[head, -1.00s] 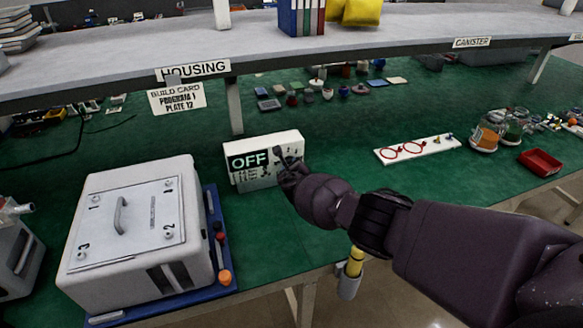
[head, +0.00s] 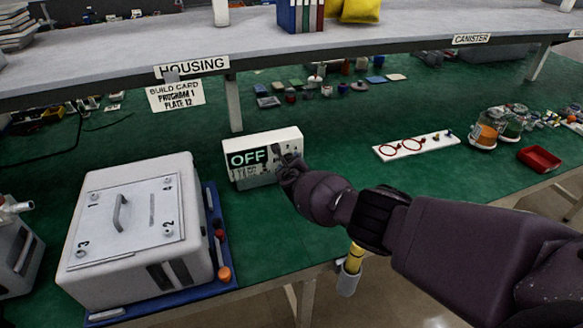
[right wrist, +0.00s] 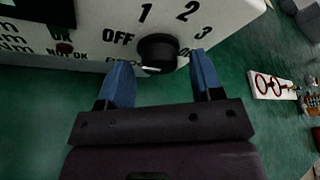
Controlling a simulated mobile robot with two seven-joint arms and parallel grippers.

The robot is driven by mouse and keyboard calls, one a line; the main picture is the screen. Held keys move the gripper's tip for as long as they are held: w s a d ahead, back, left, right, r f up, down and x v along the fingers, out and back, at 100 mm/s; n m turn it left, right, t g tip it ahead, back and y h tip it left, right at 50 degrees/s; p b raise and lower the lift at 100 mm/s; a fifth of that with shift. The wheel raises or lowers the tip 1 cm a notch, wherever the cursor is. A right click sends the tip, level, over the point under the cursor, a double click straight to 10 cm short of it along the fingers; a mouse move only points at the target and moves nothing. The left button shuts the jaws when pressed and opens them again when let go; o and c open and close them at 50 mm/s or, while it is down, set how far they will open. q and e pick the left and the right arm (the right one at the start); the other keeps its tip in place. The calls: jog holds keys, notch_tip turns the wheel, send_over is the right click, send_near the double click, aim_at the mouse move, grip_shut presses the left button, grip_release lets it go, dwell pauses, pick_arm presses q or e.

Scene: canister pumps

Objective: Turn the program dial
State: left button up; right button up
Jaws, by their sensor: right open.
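The program dial (right wrist: 157,53) is a round black knob on the white control box, which also shows in the head view (head: 262,158). OFF, 1, 2 and 3 are printed around it. A white mark shows on the dial's lower edge. In the head view my right gripper (head: 290,163) hides the dial. My left gripper is not in view.
A white housing (head: 140,225) stands on a blue base left of the control box. A shelf (head: 330,52) runs above the bench. A white strip with red rings (head: 416,146) lies to the right. Green bench between is clear.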

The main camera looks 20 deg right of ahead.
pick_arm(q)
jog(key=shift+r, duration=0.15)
pick_arm(e)
jog(key=shift+s+r, duration=0.1)
pick_arm(q)
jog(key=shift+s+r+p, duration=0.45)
jog(key=shift+p, duration=0.75)
pick_arm(e)
jog(key=v, duration=1)
jog(key=shift+s, duration=0.3)
